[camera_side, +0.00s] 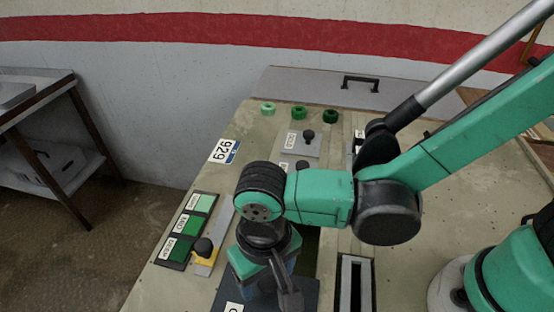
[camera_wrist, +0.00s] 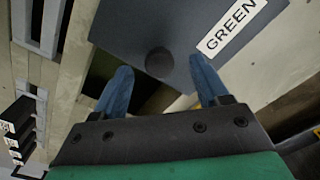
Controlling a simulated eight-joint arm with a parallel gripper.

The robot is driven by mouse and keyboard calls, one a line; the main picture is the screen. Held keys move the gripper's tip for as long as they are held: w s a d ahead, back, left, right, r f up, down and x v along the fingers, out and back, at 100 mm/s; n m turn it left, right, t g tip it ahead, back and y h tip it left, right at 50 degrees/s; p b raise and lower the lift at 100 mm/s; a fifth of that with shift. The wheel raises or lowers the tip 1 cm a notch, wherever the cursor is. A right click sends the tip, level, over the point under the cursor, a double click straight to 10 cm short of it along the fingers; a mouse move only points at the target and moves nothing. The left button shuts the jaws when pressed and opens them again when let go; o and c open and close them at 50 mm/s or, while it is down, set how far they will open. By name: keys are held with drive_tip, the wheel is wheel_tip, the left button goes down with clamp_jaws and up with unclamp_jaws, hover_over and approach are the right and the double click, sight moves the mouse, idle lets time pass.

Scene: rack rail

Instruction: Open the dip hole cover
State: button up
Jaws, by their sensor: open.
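A dark grey cover plate (camera_wrist: 180,25) with a round black knob (camera_wrist: 159,62) and a white GREEN label (camera_wrist: 231,28) fills the top of the wrist view. The same dark plate (camera_side: 305,292) shows at the bottom of the side view, partly hidden by my arm. A dark opening (camera_wrist: 102,68) shows beside the plate's left edge. My gripper (camera_wrist: 159,72) is open, with its blue fingers on either side of the knob in the picture; I cannot tell whether they touch it. In the side view my gripper (camera_side: 265,282) points down over the plate, its fingertips mostly hidden.
A smaller plate with a knob (camera_side: 308,136) sits further back on the bench. Several green rings (camera_side: 299,112) stand near the back edge. A green-swatch panel (camera_side: 187,230) and a yellow-based knob (camera_side: 204,247) are at left. A slotted rail (camera_side: 355,285) lies to the right.

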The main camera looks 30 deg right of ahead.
drive_tip(key=shift+r, duration=2.3)
drive_tip(key=w+d+r+t, duration=0.2)
drive_tip(key=d+r+t, duration=0.1)
drive_tip(key=d, duration=0.8)
drive_tip(key=w+d+r+t, duration=0.3)
drive_tip(key=d+t, duration=0.1)
drive_tip(key=d, duration=0.7)
drive_tip(key=shift+w+d, duration=0.3)
drive_tip(key=shift+w, duration=0.05)
